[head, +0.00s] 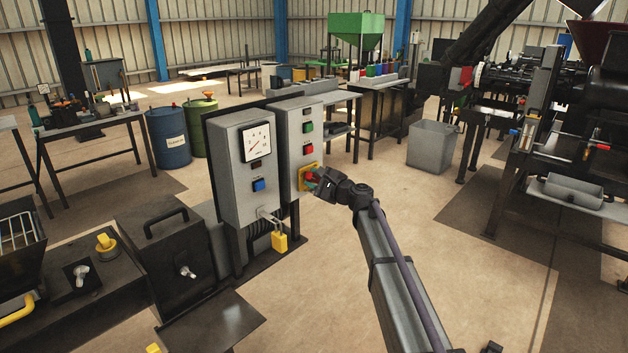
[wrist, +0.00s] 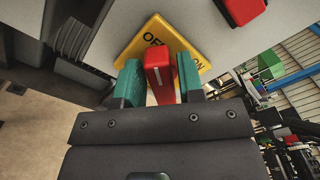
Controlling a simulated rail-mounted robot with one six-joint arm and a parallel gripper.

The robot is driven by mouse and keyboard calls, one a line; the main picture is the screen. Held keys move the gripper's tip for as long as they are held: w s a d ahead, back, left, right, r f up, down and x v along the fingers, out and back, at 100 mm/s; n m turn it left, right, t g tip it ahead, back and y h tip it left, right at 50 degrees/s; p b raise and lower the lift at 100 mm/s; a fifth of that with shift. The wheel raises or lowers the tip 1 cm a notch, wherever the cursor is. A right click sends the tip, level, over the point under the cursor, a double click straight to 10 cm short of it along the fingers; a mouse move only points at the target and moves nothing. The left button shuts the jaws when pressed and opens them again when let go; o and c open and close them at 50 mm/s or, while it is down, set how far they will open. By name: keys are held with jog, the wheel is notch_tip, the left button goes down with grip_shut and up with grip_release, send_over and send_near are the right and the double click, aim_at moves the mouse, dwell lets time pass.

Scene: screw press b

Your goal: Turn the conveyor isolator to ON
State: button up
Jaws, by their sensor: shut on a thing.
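The conveyor isolator is a red handle (wrist: 159,75) on a yellow plate (wrist: 152,32) in the wrist view. The plate has lettering that reads OFF at the left and ON at the right, partly hidden by the handle and fingers. My gripper (wrist: 160,82) has its two green fingers on either side of the red handle, shut on it. In the head view the yellow plate (head: 308,172) is low on the right grey control box (head: 298,135), with my gripper (head: 312,178) at it. The handle's exact angle against the lettering is hard to tell.
A green button (head: 308,127) and a red button (head: 309,149) sit above the isolator. Open floor lies to the right; a grey bin (head: 431,146) stands farther back.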

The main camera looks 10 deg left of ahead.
jog(key=m, duration=0.5)
jog(key=shift+w+d+r+m, duration=0.2)
jog(key=shift+m, duration=0.1)
jog(key=m, duration=0.4)
jog(key=shift+w+d+m+p, duration=0.2)
jog(key=shift+w+m+p, duration=0.1)
jog(key=shift+m, duration=0.1)
jog(key=shift+r, duration=0.1)
grip_shut()
jog(key=o, duration=0.7)
grip_release()
jog(key=v, duration=1)
jog(key=shift+s+d, duration=0.25)
jog(key=shift+d, duration=0.05)
